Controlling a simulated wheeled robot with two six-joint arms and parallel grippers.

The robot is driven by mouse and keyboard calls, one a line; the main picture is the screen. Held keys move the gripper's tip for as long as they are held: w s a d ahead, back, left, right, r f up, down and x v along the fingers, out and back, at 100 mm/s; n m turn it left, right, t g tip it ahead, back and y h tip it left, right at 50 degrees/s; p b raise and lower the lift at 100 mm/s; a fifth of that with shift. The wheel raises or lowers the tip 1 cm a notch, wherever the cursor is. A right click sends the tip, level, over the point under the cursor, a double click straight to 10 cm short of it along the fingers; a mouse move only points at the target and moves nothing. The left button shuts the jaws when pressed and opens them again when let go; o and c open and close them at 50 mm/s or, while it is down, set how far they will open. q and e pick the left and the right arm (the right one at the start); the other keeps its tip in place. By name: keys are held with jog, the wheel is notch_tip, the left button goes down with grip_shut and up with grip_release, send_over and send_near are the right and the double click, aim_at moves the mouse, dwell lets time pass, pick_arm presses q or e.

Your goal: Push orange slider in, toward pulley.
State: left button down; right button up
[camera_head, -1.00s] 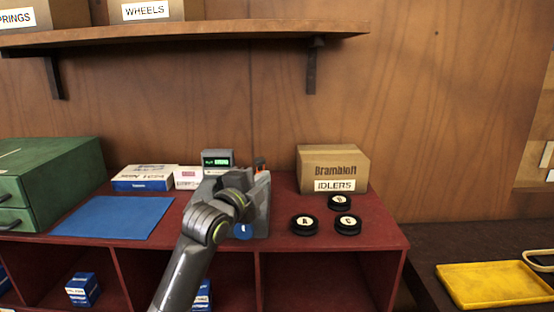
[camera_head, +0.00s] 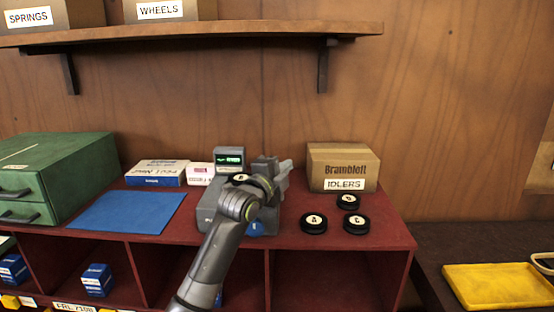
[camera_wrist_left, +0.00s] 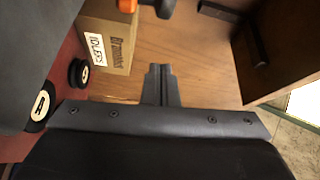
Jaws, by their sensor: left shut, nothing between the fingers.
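A grey tester (camera_head: 208,208) with a small green-lit display (camera_head: 230,158) stands on the red bench, partly hidden behind my left arm. A black pulley (camera_head: 240,178) with a pale label shows on top of it. The orange slider's end (camera_wrist_left: 127,5) shows at the top edge of the left wrist view, beside a dark grey part. In the head view the slider is hidden behind my left gripper. My left gripper (camera_head: 284,168) is shut and empty, above the right side of the tester. Its closed fingers (camera_wrist_left: 161,84) touch nothing that I can see. My right gripper is out of view.
Several black idlers, one marked A (camera_head: 313,223), lie right of the tester, before a Brambleft IDLERS box (camera_head: 335,165). A blue mat (camera_head: 125,212) and a green drawer cabinet (camera_head: 60,175) are on the left. A shelf (camera_head: 200,32) overhangs the back.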

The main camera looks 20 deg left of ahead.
pick_arm(q)
jog(key=w+a+p, duration=0.3)
jog(key=shift+a+f, duration=0.2)
jog(key=shift+w+d, duration=0.1)
jog(key=shift+d, duration=0.1)
dwell(0.3)
